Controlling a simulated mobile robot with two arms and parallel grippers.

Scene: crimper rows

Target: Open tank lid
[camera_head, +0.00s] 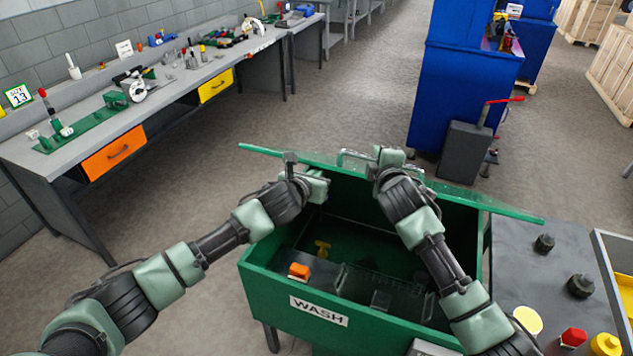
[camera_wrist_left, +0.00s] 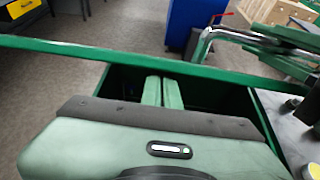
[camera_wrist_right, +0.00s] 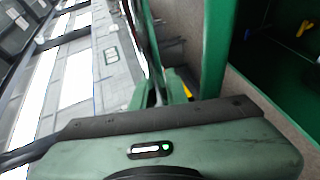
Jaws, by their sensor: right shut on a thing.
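The green wash tank (camera_head: 262,284) stands in front of me with a "WASH" label on its front wall. Its green lid (camera_head: 470,196) is raised and seen nearly edge-on in the head view, so the tank's inside shows. A chrome handle (camera_head: 350,154) is on the lid's far side; it also shows in the left wrist view (camera_wrist_left: 203,46). My right gripper (camera_head: 388,156) is shut on the handle, though the grip itself is partly hidden. My left gripper (camera_head: 318,184) is at the near side of the lid, above the tank opening, its fingers (camera_wrist_left: 163,91) together and empty.
An orange block (camera_head: 299,271) and a yellow fitting (camera_head: 322,248) are inside the tank. A grey side table (camera_head: 515,275) with dark knobs and coloured caps stands at right. A blue cabinet (camera_head: 462,90) is behind. A workbench (camera_head: 75,160) runs along the left; the floor between is clear.

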